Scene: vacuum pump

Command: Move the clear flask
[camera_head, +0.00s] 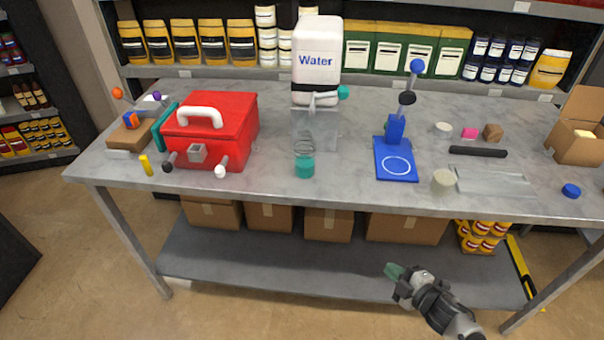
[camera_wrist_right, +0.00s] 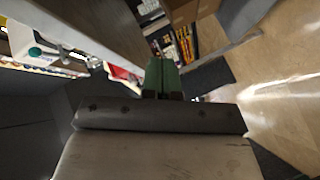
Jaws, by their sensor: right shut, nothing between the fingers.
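What looks like the clear flask (camera_head: 304,145) stands on the grey worktable (camera_head: 350,187), in the middle of the head view. It is see-through with curved rims, and a teal part (camera_head: 305,168) sits just in front of or beneath it; I cannot tell if they are joined. A clear stand overlaps behind it, so its outline is hard to read. My right gripper (camera_head: 393,271) is in front of and below the tabletop, well away from the flask. Its green fingers, also in the right wrist view (camera_wrist_right: 162,75), are shut and empty. My left gripper is not in view.
A white Water container (camera_head: 316,60) with a teal tap knob stands behind the flask. A red case (camera_head: 211,130) is to its left, a blue stand (camera_head: 395,155) to its right. The table's front edge lies between my right gripper and the tabletop. Cardboard boxes (camera_head: 330,224) sit underneath.

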